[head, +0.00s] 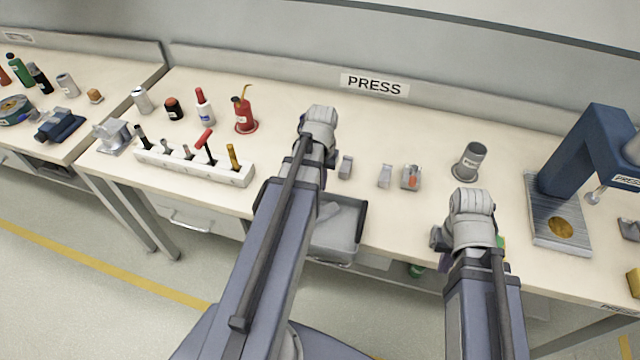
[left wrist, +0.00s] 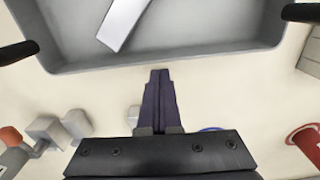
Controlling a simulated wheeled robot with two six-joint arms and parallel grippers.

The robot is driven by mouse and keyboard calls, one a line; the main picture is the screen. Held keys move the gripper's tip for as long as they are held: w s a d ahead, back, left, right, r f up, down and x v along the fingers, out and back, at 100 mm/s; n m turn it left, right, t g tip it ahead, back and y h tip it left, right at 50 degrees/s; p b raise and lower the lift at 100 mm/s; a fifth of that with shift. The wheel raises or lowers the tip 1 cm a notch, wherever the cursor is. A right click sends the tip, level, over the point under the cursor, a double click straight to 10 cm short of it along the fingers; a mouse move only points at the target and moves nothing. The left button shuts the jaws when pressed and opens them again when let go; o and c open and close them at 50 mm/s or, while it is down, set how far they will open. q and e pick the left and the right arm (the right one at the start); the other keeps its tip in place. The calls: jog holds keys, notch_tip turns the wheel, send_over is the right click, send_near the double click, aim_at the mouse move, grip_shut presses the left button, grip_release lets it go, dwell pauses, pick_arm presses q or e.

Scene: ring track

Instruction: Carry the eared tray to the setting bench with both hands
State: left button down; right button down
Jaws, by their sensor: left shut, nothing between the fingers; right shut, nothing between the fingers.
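A grey tray (head: 350,249) with a loose metal piece in it is at the front edge of the bench under the PRESS sign, partly hidden by my left arm. The left wrist view shows its near wall (left wrist: 200,56) and a dark ear at each side. My left gripper (left wrist: 158,75) is shut and empty, its tips close to the tray's wall between the ears; I cannot tell if they touch. My right gripper (head: 443,262) is mostly hidden behind its own wrist, to the right of the tray, and holds nothing that I can see. No sign reads as the setting bench.
The press bench (head: 300,105) carries a white tool rack (head: 190,166), a red oil can (head: 244,115), small metal parts, a grey cup (head: 469,162) and a blue press (head: 580,165). Another bench (head: 95,70) stands at left, its sign unreadable. Open floor lies in front.

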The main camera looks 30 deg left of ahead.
pick_arm(q)
jog(key=w, duration=0.3)
jog(key=shift+w+a, duration=0.15)
jog(key=shift+a, duration=0.25)
jog(key=c, duration=1.6)
grip_release()
jog(key=r+p, duration=1)
jog(key=shift+s+d, duration=0.1)
jog(key=shift+s, duration=0.3)
